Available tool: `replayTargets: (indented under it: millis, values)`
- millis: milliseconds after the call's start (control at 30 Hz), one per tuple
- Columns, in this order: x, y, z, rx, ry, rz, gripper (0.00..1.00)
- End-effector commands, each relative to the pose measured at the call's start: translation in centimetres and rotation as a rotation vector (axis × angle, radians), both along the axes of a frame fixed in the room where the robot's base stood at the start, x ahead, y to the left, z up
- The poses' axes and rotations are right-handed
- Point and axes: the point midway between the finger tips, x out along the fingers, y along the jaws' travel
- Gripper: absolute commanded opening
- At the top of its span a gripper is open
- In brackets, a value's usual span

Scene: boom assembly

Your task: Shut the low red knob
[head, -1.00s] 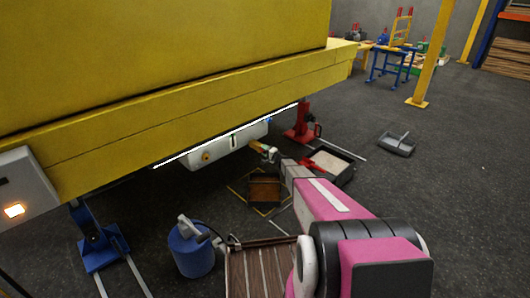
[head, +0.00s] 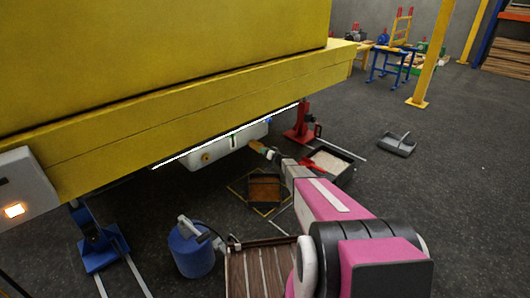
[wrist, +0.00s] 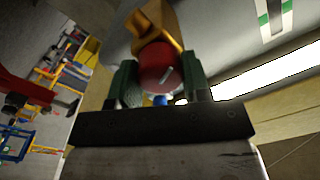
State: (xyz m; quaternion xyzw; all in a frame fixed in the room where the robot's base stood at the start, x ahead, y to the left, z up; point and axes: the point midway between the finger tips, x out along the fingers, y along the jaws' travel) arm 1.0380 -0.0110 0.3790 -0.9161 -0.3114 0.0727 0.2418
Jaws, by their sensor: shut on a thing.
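The red knob (wrist: 160,68) is round with a pale slot-like mark on its face. It sits on a brass-yellow fitting (wrist: 163,22) under the white tank (head: 228,146), which hangs below the yellow boom. In the wrist view my gripper (wrist: 160,84) has its two green fingers on either side of the knob, shut on it. In the head view my gripper (head: 270,153) reaches the fitting at the tank's right end. There the knob is too small and covered to make out.
A black tray of pale grit (head: 331,161) and a brown open box (head: 265,187) lie on the floor below. A red jack stand (head: 301,127) stands behind. A blue can (head: 191,254) stands at front left. The boom (head: 200,105) hangs low overhead.

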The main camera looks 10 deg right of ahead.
Motion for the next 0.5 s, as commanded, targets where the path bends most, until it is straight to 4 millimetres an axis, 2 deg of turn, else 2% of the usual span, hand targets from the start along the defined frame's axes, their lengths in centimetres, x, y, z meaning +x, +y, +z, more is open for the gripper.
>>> replayTargets:
  millis: [200, 500]
  values:
    - [-0.19, 0.02, -0.08, -0.139, -0.098, 0.002, 0.20]
    - [-0.19, 0.03, -0.09, -0.260, -0.186, 0.002, 0.20]
